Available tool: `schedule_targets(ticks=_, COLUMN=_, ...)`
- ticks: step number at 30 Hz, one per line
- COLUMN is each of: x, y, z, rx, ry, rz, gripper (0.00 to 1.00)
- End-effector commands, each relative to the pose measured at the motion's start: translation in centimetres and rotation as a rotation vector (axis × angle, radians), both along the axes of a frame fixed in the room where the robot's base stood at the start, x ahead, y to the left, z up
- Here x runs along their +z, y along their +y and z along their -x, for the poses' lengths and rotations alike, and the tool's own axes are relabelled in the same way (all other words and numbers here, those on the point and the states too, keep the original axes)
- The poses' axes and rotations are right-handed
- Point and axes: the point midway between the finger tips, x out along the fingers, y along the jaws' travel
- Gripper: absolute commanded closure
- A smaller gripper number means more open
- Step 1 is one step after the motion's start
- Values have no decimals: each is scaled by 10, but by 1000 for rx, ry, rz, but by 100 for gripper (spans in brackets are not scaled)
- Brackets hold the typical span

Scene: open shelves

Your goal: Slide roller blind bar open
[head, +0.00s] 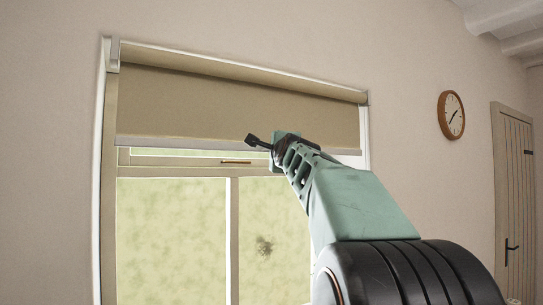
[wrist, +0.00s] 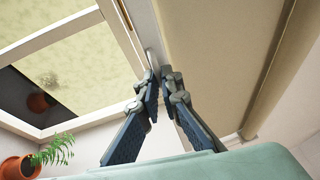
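The roller blind (head: 235,108) hangs over the upper part of the window, its beige fabric partly lowered. The roller blind bar (head: 180,143) is the pale strip along its bottom edge. My gripper (head: 250,140) is at the bar, right of its middle. In the wrist view, the two dark fingers of my gripper (wrist: 159,78) are close together, one on each side of the pale bar (wrist: 153,58), and look shut on it. The exact contact is partly hidden by the fingertips.
The window frame (head: 232,230) and glass lie below the blind. A blind casing (head: 240,72) runs along the top. A wall clock (head: 451,115) and a door (head: 514,190) are at the right. A potted plant (wrist: 20,168) shows in the wrist view.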

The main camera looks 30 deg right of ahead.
Motion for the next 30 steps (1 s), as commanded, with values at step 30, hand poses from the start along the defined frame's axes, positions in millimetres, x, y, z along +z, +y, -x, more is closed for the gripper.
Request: schedule_targets(ticks=30, x=15, y=0, z=0, rx=0, ry=-2, rz=0, gripper=77)
